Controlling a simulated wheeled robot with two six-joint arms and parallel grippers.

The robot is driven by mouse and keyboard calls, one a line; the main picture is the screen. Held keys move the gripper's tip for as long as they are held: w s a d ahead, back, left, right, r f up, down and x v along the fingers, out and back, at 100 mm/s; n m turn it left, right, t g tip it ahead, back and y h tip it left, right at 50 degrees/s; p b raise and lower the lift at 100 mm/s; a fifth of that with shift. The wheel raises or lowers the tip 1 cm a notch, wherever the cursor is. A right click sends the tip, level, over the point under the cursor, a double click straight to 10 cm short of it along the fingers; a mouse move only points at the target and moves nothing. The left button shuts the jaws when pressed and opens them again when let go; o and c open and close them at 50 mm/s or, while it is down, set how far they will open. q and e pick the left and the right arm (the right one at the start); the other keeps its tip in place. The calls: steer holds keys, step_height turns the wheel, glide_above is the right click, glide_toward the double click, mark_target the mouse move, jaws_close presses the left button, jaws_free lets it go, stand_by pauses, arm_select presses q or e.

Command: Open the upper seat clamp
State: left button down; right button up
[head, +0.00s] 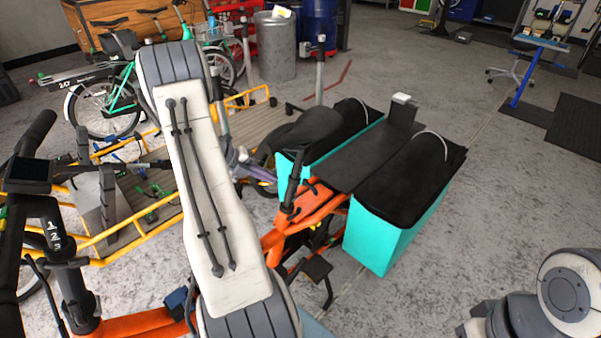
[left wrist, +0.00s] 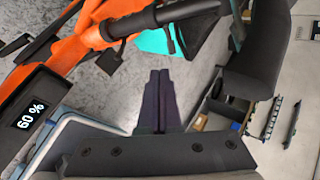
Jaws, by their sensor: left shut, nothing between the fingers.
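My left gripper (head: 266,178) is shut and empty, its dark purple fingers just left of the orange bike frame (head: 312,203) in the head view. In the left wrist view its fingers (left wrist: 160,85) are closed together over grey floor, apart from the frame (left wrist: 60,45). A black post (head: 293,180) rises from the frame near the black saddle (head: 308,130). The left wrist view shows a black tube with a small lever-like part (left wrist: 170,40) on the orange frame; I cannot tell whether this is the upper seat clamp. My right gripper is out of view.
Turquoise panniers with black covers (head: 405,185) stand right of the frame. A handlebar (head: 35,135) is at the far left.

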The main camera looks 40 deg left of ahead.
arm_select(q)
glide_toward(313, 192)
steer(key=x, duration=0.5)
steer(key=shift+w+d+f, duration=0.35)
